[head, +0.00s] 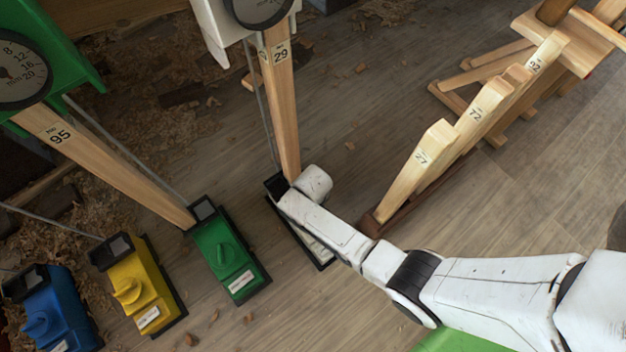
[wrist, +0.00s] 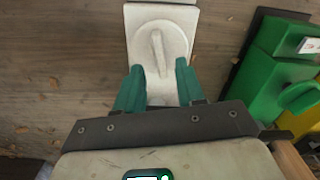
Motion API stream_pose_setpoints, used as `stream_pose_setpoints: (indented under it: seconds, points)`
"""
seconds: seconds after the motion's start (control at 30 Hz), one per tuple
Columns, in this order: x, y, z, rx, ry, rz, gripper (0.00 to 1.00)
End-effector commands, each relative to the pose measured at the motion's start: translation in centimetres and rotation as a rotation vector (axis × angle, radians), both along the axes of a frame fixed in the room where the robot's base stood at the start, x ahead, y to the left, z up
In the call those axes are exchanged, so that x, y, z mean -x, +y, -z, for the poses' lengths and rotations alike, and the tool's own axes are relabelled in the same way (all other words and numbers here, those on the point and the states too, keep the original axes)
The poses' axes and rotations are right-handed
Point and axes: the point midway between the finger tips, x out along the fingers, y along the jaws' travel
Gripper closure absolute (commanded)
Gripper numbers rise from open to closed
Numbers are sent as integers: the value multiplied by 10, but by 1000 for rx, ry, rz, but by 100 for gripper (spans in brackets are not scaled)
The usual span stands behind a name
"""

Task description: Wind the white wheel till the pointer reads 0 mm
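The white wheel (wrist: 176,38) is a round disc with a raised bar handle (wrist: 157,50) on a white block, ahead of my gripper in the wrist view. My gripper (wrist: 159,66) is open, its two teal fingers apart with the lower end of the bar between their tips. I see a gap on each side of the bar. In the head view my arm hides the wheel and gripper; part of the white block (head: 320,250) shows below it. The white gauge (head: 262,8) is cut off at the top edge, so its pointer cannot be read.
A wooden post marked 29 (head: 281,95) rises from the white block. Green (head: 225,252), yellow (head: 142,290) and blue (head: 52,315) blocks with similar handles stand to the left. The green gauge (head: 20,75) is upper left. Wooden pieces (head: 425,160) stand right of my arm.

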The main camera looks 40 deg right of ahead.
Motion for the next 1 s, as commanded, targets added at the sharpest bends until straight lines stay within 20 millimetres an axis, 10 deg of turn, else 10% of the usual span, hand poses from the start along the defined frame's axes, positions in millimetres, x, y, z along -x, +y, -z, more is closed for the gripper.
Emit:
stream_pose_setpoints:
  seconds: [0.4, 0.77, 1.0]
  points:
    - [1, 0, -68, 0, 0, 0, 62]
    - [1, 0, -71, 0, 1, 0, 62]
    - [-3, -16, -66, -18, 14, -67, 40]
